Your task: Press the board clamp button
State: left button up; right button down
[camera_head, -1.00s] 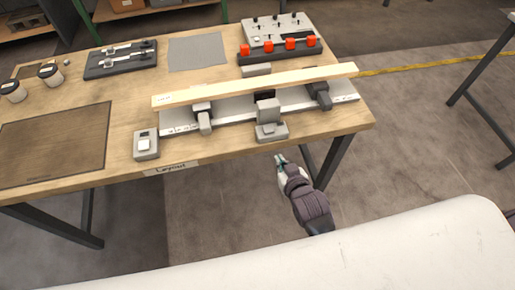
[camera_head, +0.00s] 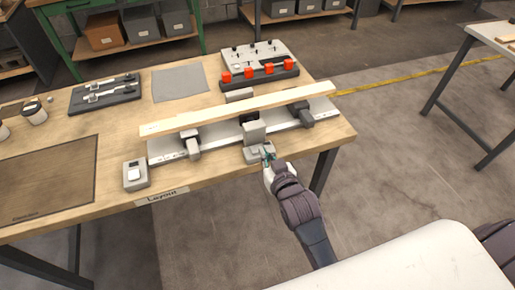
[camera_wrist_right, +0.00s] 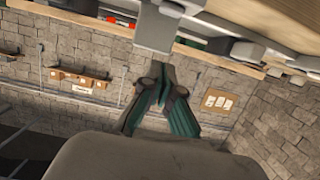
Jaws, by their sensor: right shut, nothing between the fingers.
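A wooden board (camera_head: 235,109) lies along a pale metal rail fixture (camera_head: 221,136) on the table, with dark and grey clamp blocks along it. A grey stepped unit (camera_head: 254,134) stands at the front middle of the fixture. A small grey box with a white button (camera_head: 136,174) sits at the fixture's left end. My right gripper (camera_head: 267,155) is shut and empty, its tips at the stepped unit's low front part, which they partly hide. In the right wrist view the shut tips (camera_wrist_right: 159,72) are close to a light grey block (camera_wrist_right: 156,28); contact is unclear.
The wooden table (camera_head: 205,174) has a "Layout" label on its front edge. Behind the board are a row of red knobs (camera_head: 269,69) and a grey panel with small levers (camera_head: 257,55). A dark tool tray (camera_head: 104,95) and a brown mat (camera_head: 48,181) lie to the left.

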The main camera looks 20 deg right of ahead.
send_over(256, 149)
jog(key=s, duration=0.2)
jog(key=shift+s+f+p, duration=0.15)
jog(key=shift+f+p, duration=0.15)
jog(key=shift+f, duration=0.4)
jog(key=f, duration=0.3)
jog(key=shift+w+f, duration=0.15)
jog(key=shift+w, duration=0.15)
jog(key=shift+f, duration=0.5)
